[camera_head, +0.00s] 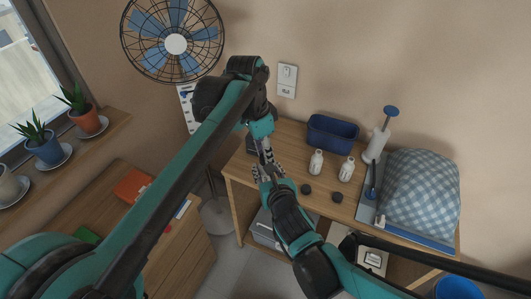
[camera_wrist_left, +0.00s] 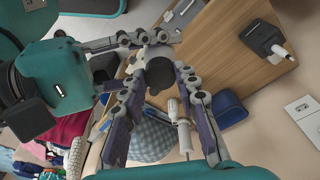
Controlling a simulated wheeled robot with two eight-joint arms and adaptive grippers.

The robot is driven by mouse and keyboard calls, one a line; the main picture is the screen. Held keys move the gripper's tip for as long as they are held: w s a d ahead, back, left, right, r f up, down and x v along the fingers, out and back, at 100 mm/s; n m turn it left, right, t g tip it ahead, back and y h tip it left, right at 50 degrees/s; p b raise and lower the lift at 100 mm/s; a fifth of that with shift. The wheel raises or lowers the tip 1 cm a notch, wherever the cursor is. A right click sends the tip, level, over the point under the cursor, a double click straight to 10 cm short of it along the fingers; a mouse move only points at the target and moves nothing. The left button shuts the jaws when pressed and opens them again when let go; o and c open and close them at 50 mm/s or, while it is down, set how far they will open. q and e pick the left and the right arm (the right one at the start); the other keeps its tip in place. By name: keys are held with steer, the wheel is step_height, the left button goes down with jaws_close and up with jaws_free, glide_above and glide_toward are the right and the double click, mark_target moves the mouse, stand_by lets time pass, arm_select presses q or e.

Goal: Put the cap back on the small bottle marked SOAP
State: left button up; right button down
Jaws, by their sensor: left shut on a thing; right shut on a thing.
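My left gripper (camera_head: 264,150) is shut on a dark round cap (camera_wrist_left: 160,75), which sits between its fingers in the left wrist view. My right gripper (camera_head: 267,172) comes from the opposite side and is shut on a small white bottle (camera_wrist_left: 154,52). The cap lies right over the bottle in the left wrist view; I cannot tell whether they touch. No marking on the held bottle is readable. Two other small white bottles, a left one (camera_head: 316,162) and a right one (camera_head: 347,169), stand uncapped on the table. Two dark caps (camera_head: 306,189) (camera_head: 337,197) lie before them.
A fan (camera_head: 175,43) stands at the back left. Potted plants (camera_head: 45,149) line the windowsill.

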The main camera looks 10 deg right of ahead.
arm_select(q)
steer(key=m+g, duration=0.1)
steer(key=m, duration=0.6)
steer(key=shift+w+m, duration=0.15)
steer(key=shift+m, duration=0.15)
steer(key=m, duration=0.4)
steer(key=shift+m+g+y, duration=0.3)
steer(key=shift+m+y, duration=0.1)
steer(key=m, duration=0.5)
steer(key=shift+w+d+y, duration=0.1)
steer(key=shift+d+y, duration=0.05)
steer(key=shift+y, duration=0.15)
steer(key=m, duration=0.6)
steer(key=shift+y, duration=0.4)
steer(key=o, duration=0.7)
steer(key=shift+r, duration=2.2)
